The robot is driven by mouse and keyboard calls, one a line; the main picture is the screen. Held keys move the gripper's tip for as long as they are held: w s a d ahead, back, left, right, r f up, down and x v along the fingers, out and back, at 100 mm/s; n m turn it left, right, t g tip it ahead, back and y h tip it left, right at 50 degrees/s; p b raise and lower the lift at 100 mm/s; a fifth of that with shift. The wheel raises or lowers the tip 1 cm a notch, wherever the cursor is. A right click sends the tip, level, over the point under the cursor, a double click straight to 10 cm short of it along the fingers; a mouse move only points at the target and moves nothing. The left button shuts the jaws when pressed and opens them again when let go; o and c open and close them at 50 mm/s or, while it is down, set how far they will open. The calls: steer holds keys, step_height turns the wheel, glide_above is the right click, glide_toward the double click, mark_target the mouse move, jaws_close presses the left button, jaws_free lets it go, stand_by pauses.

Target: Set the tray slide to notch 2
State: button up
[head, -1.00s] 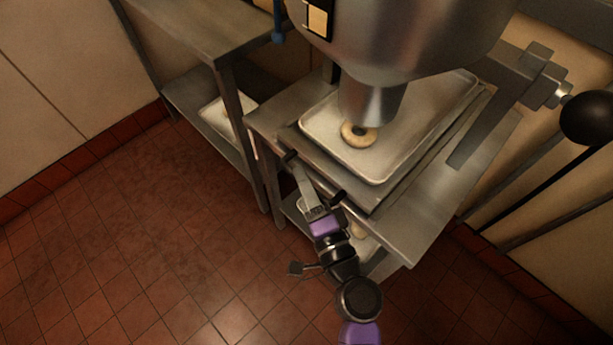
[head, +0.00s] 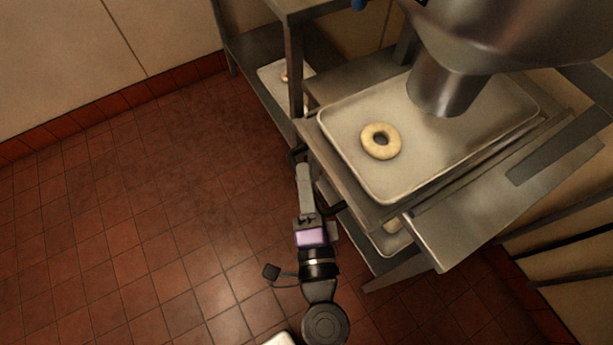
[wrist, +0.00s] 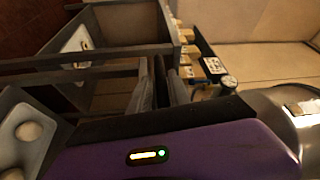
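The tray slide (head: 375,213) carries a pale metal tray (head: 440,165) with one ring doughnut (head: 380,141) on it. The slide's dark handle (head: 331,209) is on its left, floor-facing edge. My gripper (head: 301,166) is at that handle, between its two dark end brackets. In the wrist view its two grey fingers (wrist: 161,88) stand close together with a dark strip between them, and they look closed on the handle. The doughnut lies left of the metal nozzle (head: 445,85), not under it. No notch marks or numbers can be made out.
A steel hopper (head: 510,30) hangs over the tray. A shelf unit with another tray (head: 275,75) stands at the back left. A lower tray with a doughnut (head: 392,228) shows under the slide. The tiled floor (head: 140,210) to the left is open.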

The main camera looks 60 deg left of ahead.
steer(key=b+v, duration=0.2)
steer(key=v, duration=0.5)
steer(key=shift+s+d, duration=0.15)
steer(key=shift+d, duration=0.2)
steer(key=shift+d, duration=0.1)
stand_by(0.4)
